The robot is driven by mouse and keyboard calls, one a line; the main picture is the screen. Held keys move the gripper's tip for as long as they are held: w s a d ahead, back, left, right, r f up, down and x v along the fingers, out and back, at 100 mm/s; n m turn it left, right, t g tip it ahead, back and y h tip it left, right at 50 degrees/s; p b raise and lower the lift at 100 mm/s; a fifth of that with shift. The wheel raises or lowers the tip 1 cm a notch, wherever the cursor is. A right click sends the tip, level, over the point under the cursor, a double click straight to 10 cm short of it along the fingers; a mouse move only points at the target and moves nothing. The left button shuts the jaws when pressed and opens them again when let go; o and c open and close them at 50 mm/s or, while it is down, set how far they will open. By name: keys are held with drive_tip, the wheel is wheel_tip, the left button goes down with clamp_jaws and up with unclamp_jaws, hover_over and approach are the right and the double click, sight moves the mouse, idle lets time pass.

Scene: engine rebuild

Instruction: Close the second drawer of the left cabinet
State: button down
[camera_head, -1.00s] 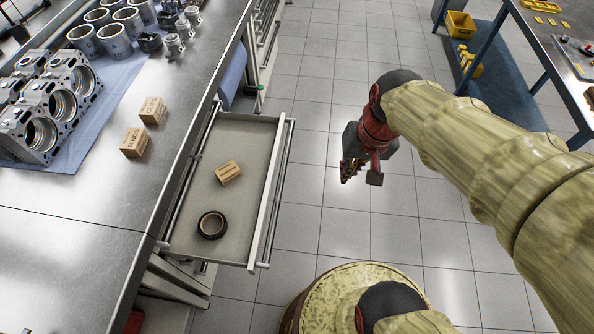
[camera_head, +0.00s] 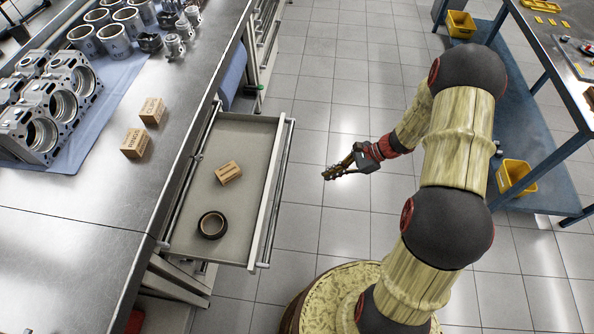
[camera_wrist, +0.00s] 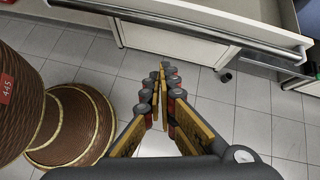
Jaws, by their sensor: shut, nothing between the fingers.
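The open drawer (camera_head: 240,150) juts out from the left cabinet, below the worktop, in the head view. It holds a small cardboard box (camera_head: 228,172) and a dark ring-shaped roll (camera_head: 212,225). My gripper (camera_head: 327,174) is to the right of the drawer front (camera_head: 270,195), apart from it, and points left toward it. In the wrist view the fingers (camera_wrist: 162,72) are shut and empty. A drawer front with a long handle bar (camera_wrist: 200,32) lies ahead of them. I cannot tell which drawer in the stack is open.
The metal worktop (camera_head: 100,205) carries engine blocks (camera_head: 50,110), cylinders and two small boxes (camera_head: 143,127). A blue workbench (camera_head: 545,165) with yellow bins (camera_head: 515,176) stands at the right. Tiled floor (camera_head: 310,120) is clear between the drawer and my arm.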

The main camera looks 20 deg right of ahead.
sight(218, 166)
drive_tip(key=w+d+f+m+t, duration=0.1)
drive_tip(key=w+f+m+t, duration=0.15)
drive_tip(key=w, duration=0.25)
drive_tip(key=w+a+f+b, duration=0.4)
drive_tip(key=a+f, duration=0.1)
drive_tip(key=a, duration=0.5)
drive_tip(key=shift+a+m, duration=0.4)
drive_tip(key=shift+m, duration=0.05)
drive_tip(key=w+a+b, duration=0.1)
drive_tip(key=w+a, duration=0.3)
drive_tip(key=a, duration=0.5)
drive_tip(key=w+a+b, duration=0.1)
drive_tip(key=w+a, duration=0.3)
drive_tip(key=a, duration=0.6)
drive_tip(key=w+a+b, duration=0.1)
drive_tip(key=w+a, duration=0.3)
drive_tip(key=a, duration=0.6)
drive_tip(key=shift+a, duration=0.1)
drive_tip(key=shift+w, duration=0.1)
drive_tip(key=shift+a+r+y, duration=0.1)
drive_tip(key=shift+y, duration=0.2)
